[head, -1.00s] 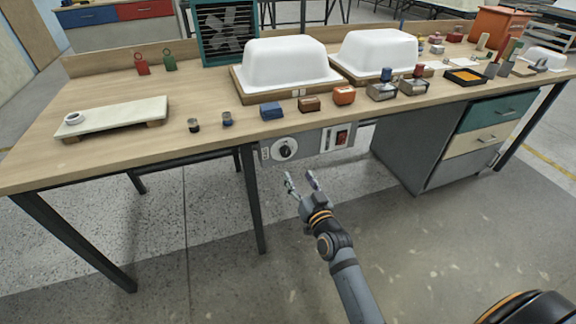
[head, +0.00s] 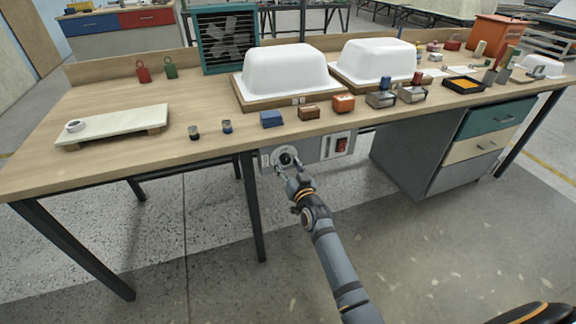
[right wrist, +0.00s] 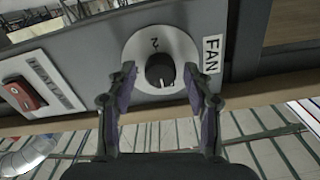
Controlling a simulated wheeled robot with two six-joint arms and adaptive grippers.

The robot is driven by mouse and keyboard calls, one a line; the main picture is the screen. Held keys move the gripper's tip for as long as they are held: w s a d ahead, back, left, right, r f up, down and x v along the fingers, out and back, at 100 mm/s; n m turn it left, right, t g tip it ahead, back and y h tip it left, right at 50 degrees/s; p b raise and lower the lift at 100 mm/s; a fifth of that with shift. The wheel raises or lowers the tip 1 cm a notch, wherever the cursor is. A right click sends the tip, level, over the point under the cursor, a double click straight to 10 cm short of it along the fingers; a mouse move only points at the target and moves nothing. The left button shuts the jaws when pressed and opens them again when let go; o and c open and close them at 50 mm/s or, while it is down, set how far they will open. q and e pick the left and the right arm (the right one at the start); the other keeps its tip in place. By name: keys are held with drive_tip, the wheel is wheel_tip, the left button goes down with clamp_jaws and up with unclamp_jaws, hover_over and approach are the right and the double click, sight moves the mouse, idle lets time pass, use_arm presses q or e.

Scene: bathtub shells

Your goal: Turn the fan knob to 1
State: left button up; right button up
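The fan knob (right wrist: 160,70) is a dark round knob on a pale dial with a FAN label (right wrist: 212,55) beside it. A "2" shows on the dial in the right wrist view, which sees the panel turned over; a white mark shows on the knob's lower edge there. In the head view the knob (head: 285,157) is on the grey panel under the table's front edge, partly covered by my gripper. My right gripper (head: 287,168) is open, its fingers on either side of the knob; I cannot tell whether they touch it. My left gripper is not in view.
A red switch (head: 342,145) is on the same panel, right of the knob. The teal fan (head: 227,40) stands at the table's back. The wooden table edge is just above the panel, and a dark table leg (head: 252,205) stands below left.

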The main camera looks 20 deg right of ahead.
drive_tip(key=c, duration=0.9)
drive_tip(key=shift+c, duration=0.2)
